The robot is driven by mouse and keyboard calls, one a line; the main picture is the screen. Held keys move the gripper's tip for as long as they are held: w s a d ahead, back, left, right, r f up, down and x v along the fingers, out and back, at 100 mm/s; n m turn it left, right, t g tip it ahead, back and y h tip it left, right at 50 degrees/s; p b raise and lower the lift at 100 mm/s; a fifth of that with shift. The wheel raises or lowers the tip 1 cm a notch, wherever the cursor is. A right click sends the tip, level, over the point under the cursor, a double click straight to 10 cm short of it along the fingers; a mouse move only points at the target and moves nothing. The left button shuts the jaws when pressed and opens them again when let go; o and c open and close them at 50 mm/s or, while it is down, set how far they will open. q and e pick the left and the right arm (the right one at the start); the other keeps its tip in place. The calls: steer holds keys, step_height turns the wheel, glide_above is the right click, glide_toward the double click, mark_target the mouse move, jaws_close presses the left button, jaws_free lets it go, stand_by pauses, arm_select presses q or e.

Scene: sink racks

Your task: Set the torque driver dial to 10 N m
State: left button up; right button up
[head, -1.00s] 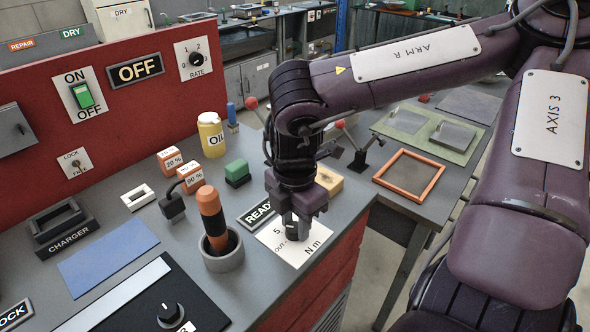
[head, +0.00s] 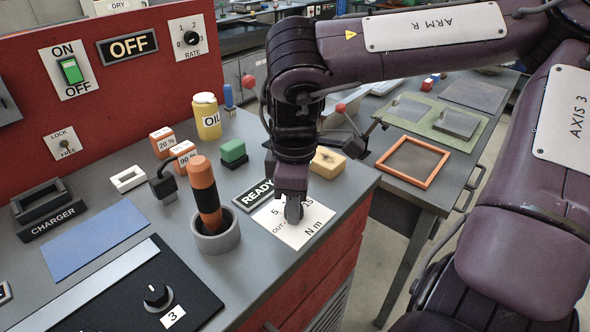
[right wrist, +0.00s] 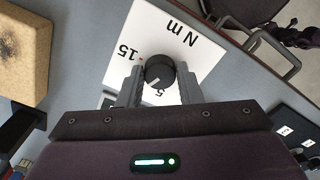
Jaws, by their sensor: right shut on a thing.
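The torque driver dial (right wrist: 159,70) is a round black knob on a white plate (right wrist: 193,62) marked 5, 15 and N m. In the right wrist view its pale mark points to the lower left, between the 5 and the 15; no 10 is visible. My right gripper (right wrist: 160,78) is shut on the dial, one finger on each side. A driver with an orange and black handle (head: 205,193) stands in a grey round holder (head: 217,243). My left gripper is out of view.
A READY sign (head: 254,195) lies just left of the plate. A tan block (head: 327,162) and a green block (head: 233,152) stand behind. A black knob (head: 157,295) by a 3 label is at the front. The counter's edge runs close right of the plate.

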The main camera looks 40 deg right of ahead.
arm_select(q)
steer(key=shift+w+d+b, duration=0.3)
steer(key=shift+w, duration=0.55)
arm_select(e)
steer(key=shift+m, duration=0.8)
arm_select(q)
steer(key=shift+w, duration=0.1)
arm_select(e)
steer(key=o, duration=1)
step_height(320, 180, up, 8)
steer(key=shift+f, duration=0.1)
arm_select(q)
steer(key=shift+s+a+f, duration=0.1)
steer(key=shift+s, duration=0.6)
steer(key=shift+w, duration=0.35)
